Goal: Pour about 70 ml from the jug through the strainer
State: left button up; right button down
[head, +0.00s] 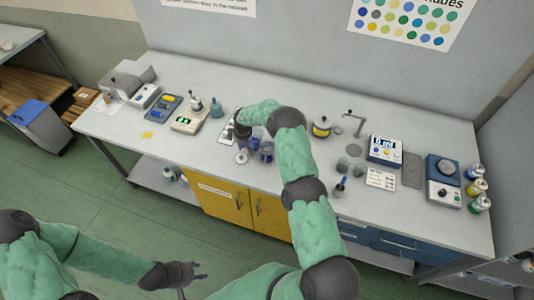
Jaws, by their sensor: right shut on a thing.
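My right gripper (243,138) reaches down over the middle of the bench, beside two small dark blue vessels. It is shut on what appears to be the jug (254,142), the nearer blue one; its own arm partly hides the grip. The other blue vessel (266,152) stands just to the right. A small whitish round item (242,157) is just in front. I cannot tell which item is the strainer, nor see any liquid. My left gripper (194,271) is open and empty, low in front of the bench, far from these things.
A white box with a "0 ml" display (385,148) stands on the right of the bench (300,92). A yellow-banded pot (321,127) and a tap-like stand (353,122) are between. Bottles (478,187) line the right end. Instruments (190,122) fill the left.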

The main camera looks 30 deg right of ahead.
jog(key=shift+w+a+f+g+h+b, duration=0.25)
jog(key=shift+w+f+g+b, duration=0.4)
jog(key=shift+b, duration=2.25)
jog(key=shift+s+r+g+b, duration=0.15)
jog(key=shift+r+g+b, duration=0.15)
jog(key=shift+b, duration=0.25)
